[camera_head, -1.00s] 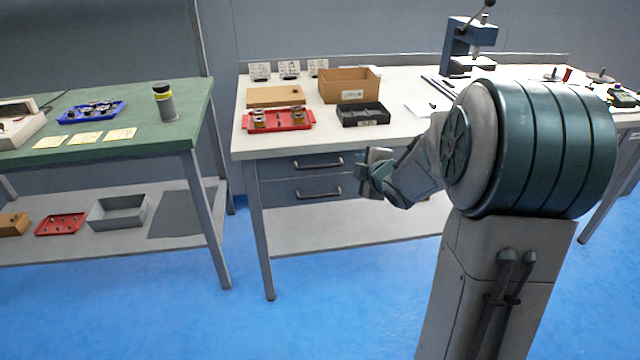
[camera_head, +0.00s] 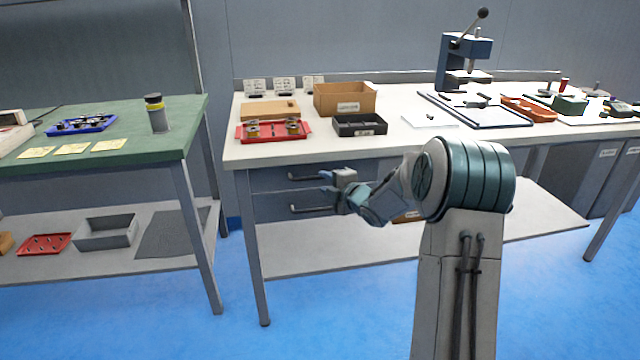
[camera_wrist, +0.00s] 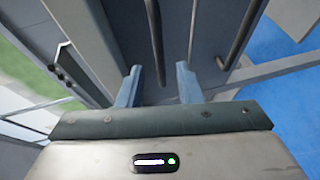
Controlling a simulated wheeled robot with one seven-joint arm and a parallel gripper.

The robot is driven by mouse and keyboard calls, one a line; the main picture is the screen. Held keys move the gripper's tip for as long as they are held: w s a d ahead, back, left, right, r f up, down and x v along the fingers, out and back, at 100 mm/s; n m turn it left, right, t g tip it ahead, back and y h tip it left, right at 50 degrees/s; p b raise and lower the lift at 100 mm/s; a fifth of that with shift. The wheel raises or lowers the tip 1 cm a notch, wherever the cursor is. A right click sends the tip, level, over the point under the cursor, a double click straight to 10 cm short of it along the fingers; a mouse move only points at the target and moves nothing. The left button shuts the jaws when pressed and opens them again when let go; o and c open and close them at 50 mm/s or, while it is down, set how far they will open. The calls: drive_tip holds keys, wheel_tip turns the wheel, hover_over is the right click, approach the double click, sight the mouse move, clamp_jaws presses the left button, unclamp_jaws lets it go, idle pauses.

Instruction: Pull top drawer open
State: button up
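The top drawer (camera_head: 268,179) is under the pale workbench and looks closed. Its dark bar handle (camera_head: 303,177) has its right end close to my gripper (camera_head: 324,182). In the wrist view, the top handle (camera_wrist: 155,40) runs down into the gap between the two fingers of my gripper (camera_wrist: 158,84). The fingers are apart and no contact with the handle shows. I cannot tell whether the handle is fully between the fingertips or just beyond them. The lower drawer (camera_head: 268,208) has its own handle (camera_head: 308,209), which lies right of my fingers in the wrist view (camera_wrist: 242,35).
The workbench (camera_head: 400,145) carries a red tray (camera_head: 272,137), a cardboard box (camera_head: 344,98) and a black bin (camera_head: 360,125) above the drawers. A green table (camera_head: 180,140) stands at left. Blue floor (camera_head: 340,310) in front is clear.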

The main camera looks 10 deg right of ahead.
sight(317, 178)
drive_tip(key=shift+x, duration=1.9)
clamp_jaws()
